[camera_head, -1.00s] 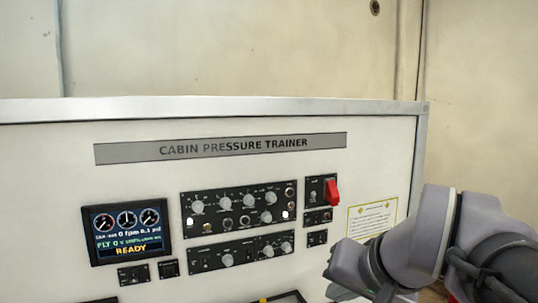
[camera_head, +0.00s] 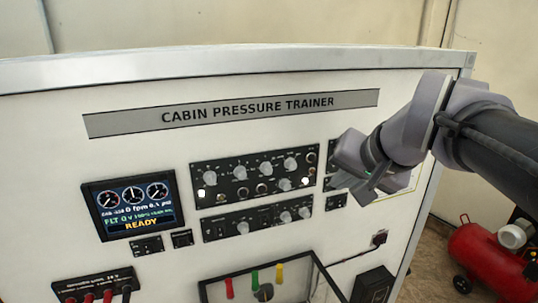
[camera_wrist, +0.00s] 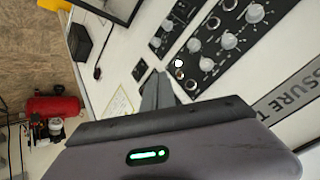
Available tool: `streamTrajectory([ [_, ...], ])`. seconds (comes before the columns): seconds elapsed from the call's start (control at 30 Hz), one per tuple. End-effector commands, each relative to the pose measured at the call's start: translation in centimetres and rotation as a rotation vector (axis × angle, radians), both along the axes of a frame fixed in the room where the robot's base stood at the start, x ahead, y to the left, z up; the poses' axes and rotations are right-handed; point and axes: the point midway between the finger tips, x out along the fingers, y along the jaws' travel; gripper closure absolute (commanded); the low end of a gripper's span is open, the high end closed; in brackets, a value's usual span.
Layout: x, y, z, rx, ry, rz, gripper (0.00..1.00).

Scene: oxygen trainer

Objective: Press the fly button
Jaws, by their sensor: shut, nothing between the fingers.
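The trainer panel (camera_head: 60,220) fills much of the head view, with a lit screen (camera_head: 134,205) reading READY at its left. No button can be clearly read as the fly button. Small dark switch plates (camera_head: 147,246) (camera_head: 182,239) sit below the screen, their labels too small to read. My gripper (camera_head: 345,184) is in front of the right end of the knob panels and hides part of the small switch plates there. In the wrist view its fingers (camera_wrist: 158,88) are together and empty, pointing toward the panel. I cannot tell whether they touch it.
Two black knob panels (camera_head: 255,180) (camera_head: 258,220) stand in the middle. Below is a framed opening (camera_head: 204,291) with coloured levers (camera_head: 254,278). A black box (camera_head: 373,286) and cable are at lower right. A red compressor (camera_head: 485,258) stands on the floor at right.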

Motion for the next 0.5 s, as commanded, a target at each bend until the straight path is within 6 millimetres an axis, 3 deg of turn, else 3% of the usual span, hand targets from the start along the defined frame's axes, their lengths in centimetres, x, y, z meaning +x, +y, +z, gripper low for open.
streamTrajectory([
  [0.3,4.4,1.5,0.2,0.0,0.001,0.001,1.0],
  [0.5,6.2,2.0,0.1,-0.001,0.0,0.001,1.0],
])
